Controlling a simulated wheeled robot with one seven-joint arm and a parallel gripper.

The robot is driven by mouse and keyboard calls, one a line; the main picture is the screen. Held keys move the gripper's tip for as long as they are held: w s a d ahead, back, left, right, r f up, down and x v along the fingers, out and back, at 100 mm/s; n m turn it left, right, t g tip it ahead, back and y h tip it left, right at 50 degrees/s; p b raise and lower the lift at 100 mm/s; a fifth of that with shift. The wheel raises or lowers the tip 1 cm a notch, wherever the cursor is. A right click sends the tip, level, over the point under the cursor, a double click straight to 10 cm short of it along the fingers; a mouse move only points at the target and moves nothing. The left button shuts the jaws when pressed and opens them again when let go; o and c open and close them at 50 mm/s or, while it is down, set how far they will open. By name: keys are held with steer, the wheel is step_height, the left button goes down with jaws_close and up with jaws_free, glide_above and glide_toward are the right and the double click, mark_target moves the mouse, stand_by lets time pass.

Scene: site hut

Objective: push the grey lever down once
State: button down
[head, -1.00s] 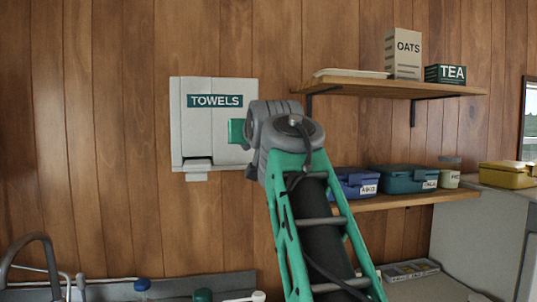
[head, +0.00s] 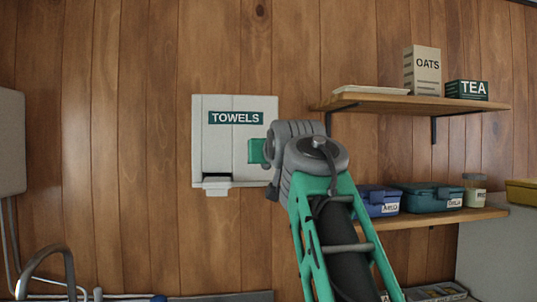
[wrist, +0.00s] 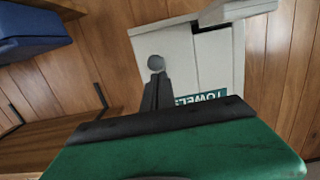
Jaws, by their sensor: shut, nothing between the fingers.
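A pale grey towel dispenser (head: 235,150) with a TOWELS label hangs on the wood wall. Below its dark slot, a pale grey tab (head: 216,192), which looks like the lever, sticks out at the lower left. In the wrist view the dispenser (wrist: 185,60) is upside down, and the projecting lever (wrist: 240,10) shows at the top. My gripper (wrist: 156,63) is shut and empty, in front of the dispenser face and apart from the lever. In the head view only its green body (head: 257,150) shows, at the dispenser's right side; the fingers are hidden. Contact cannot be told.
A wooden shelf (head: 395,104) right of the dispenser holds an oats box (head: 422,70) and a tea box (head: 467,90). A lower shelf (head: 440,218) holds a blue box (head: 378,203), a teal box (head: 430,199) and a jar (head: 475,190).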

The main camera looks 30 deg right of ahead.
steer(key=r+v, duration=0.2)
steer(key=v, duration=0.9)
steer(key=shift+r, duration=0.35)
steer(key=w+a+f+n+g+y+p, duration=0.1)
steer(key=a+f+g+y+p, duration=0.2)
steer(key=f, duration=1.1)
steer(key=a+f+n+g+y+p, duration=0.1)
steer(key=a+f+g+p, duration=0.35)
steer(key=f, duration=0.95)
steer(key=s+a+f+g+p, duration=0.1)
steer(key=s+a+f+g, duration=0.1)
steer(key=s+f, duration=0.5)
steer(key=s+a+f+n+g+y+p, duration=0.1)
steer(key=s+f, duration=0.6)
steer(key=f, duration=0.7)
steer(key=a+g+p, duration=0.1)
steer(key=a+g, duration=0.1)
steer(key=shift+a+f+n, duration=0.3)
steer(key=shift+a+f, duration=0.1)
